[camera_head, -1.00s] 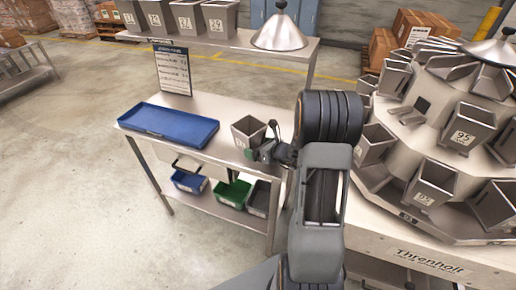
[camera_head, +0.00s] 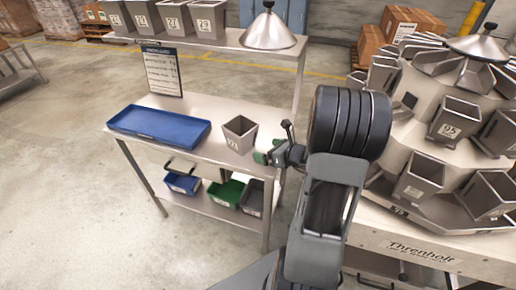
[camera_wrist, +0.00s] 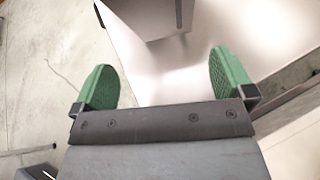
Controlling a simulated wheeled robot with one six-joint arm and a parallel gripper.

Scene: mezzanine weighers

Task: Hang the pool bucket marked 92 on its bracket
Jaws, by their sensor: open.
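A grey, tapered metal bucket (camera_head: 240,134) stands upright on the steel bench, open at the top. Its label (camera_head: 233,144) is small and looks like 92. My gripper (camera_head: 270,157) is just right of the bucket, low over the bench edge, and appears apart from it. In the wrist view its green fingers (camera_wrist: 164,80) are spread wide with nothing held between them. A grey metal form at the top of that view may be part of the bucket. On the weigher (camera_head: 440,85), a small dark plate (camera_head: 409,100) shows between hung buckets; I cannot tell whether it is the bracket.
A blue tray (camera_head: 160,125) lies left of the bucket on the bench (camera_head: 215,157). A sign (camera_head: 163,72) stands behind. Several marked buckets (camera_head: 175,17) and a metal cone (camera_head: 268,28) sit on the upper shelf. Bins (camera_head: 226,193) are below. The weigher's buckets crowd the right.

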